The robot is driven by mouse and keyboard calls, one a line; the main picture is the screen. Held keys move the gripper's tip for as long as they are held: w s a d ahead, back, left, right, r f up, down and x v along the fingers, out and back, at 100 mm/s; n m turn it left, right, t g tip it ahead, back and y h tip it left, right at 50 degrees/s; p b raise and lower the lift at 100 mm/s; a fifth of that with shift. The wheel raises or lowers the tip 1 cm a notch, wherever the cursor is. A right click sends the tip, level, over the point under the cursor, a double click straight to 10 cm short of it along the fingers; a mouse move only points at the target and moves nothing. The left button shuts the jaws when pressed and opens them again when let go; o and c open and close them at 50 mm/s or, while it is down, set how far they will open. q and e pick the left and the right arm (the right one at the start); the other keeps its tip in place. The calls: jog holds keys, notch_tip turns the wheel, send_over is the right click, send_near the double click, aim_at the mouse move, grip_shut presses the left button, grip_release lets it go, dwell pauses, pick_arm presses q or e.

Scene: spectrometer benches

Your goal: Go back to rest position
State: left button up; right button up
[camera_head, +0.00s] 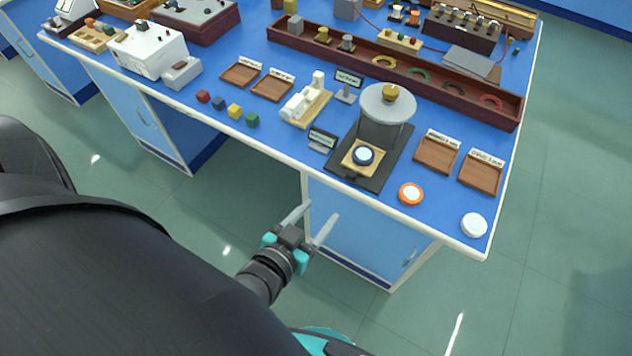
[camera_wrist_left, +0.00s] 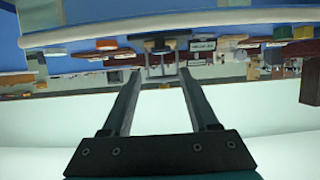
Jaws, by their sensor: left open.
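My left gripper (camera_head: 311,222) hangs in front of the blue bench, below the level of its top and off to the left of the stand. Its two fingers are spread and nothing is between them. In the left wrist view the open fingers (camera_wrist_left: 158,75) point toward the bench edge, with the bench scene upside down beyond them. My right gripper is not in view.
The blue bench (camera_head: 290,135) carries a stand with a round plate (camera_head: 387,103), wooden trays (camera_head: 436,154), an orange-rimmed disc (camera_head: 411,194), a white disc (camera_head: 474,225) and small coloured cubes (camera_head: 235,111). Green floor (camera_head: 560,250) lies clear at the right.

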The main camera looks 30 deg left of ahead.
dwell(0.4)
pick_arm(q)
jog(key=s+d+f+m+g+b, duration=0.1)
jog(key=s+f+g, duration=0.25)
jog(key=f, duration=0.85)
jog(key=s+d+f+g+b, duration=0.15)
jog(key=s+f, duration=0.35)
jog(key=f, duration=0.6)
jog(key=s+a+f+g+b, duration=0.1)
jog(key=s+a+f+g, duration=0.2)
jog(key=s+f, duration=0.4)
jog(key=s+a+f+m+g+b, duration=0.1)
jog(key=s+a+f+g, duration=0.2)
jog(key=s+f, duration=0.5)
jog(key=shift+s+g, duration=0.7)
jog(key=shift+s, duration=0.1)
